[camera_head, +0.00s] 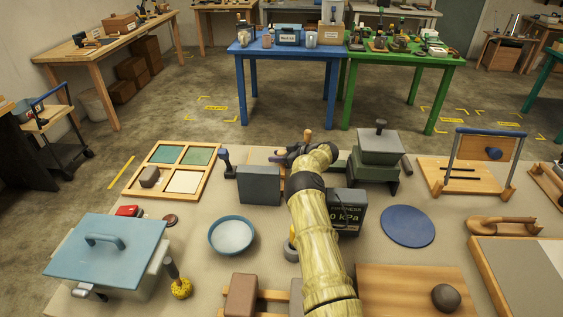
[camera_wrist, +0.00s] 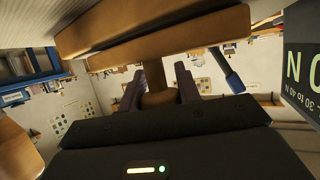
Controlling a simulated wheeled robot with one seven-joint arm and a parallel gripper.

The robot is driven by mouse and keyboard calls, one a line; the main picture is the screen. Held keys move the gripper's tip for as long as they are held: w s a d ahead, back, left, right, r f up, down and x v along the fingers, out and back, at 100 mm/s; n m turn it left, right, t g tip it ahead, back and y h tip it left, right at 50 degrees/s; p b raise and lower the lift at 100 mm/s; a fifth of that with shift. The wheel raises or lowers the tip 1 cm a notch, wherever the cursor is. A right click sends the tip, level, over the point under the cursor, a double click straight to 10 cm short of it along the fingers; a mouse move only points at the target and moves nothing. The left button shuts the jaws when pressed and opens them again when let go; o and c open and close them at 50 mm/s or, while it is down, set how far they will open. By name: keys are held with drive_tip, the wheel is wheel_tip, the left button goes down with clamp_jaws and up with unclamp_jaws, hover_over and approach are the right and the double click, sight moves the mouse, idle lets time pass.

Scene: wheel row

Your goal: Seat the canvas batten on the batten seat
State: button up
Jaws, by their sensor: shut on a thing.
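My gripper (camera_head: 290,153) is at the back of the near table, beyond the grey block, and my arm hides much of it. In the wrist view my gripper (camera_wrist: 160,84) is shut on a brown, rounded piece, which I take to be the handle of the canvas batten (camera_wrist: 158,98). Wooden bars (camera_wrist: 190,35) lie across the view just past the fingertips. I cannot tell which bar is the batten and which is the seat, or whether they touch. In the head view a pale wooden piece (camera_head: 262,156) shows beside my gripper; it may be part of the batten seat.
A grey block (camera_head: 259,186) and a dark gauge box (camera_head: 346,212) flank my arm. A grey-green lidded box (camera_head: 380,147) stands right of my gripper. A blue-handled tool (camera_head: 226,160) stands to its left. A blue bowl (camera_head: 232,235) and blue disc (camera_head: 407,226) lie nearer.

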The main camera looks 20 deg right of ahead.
drive_tip(key=shift+a+r+p, duration=0.1)
drive_tip(key=shift+r+p, duration=0.2)
drive_tip(key=shift+r, duration=0.15)
idle(0.5)
drive_tip(key=shift+r+p, duration=3.4)
drive_tip(key=shift+r, duration=1.1)
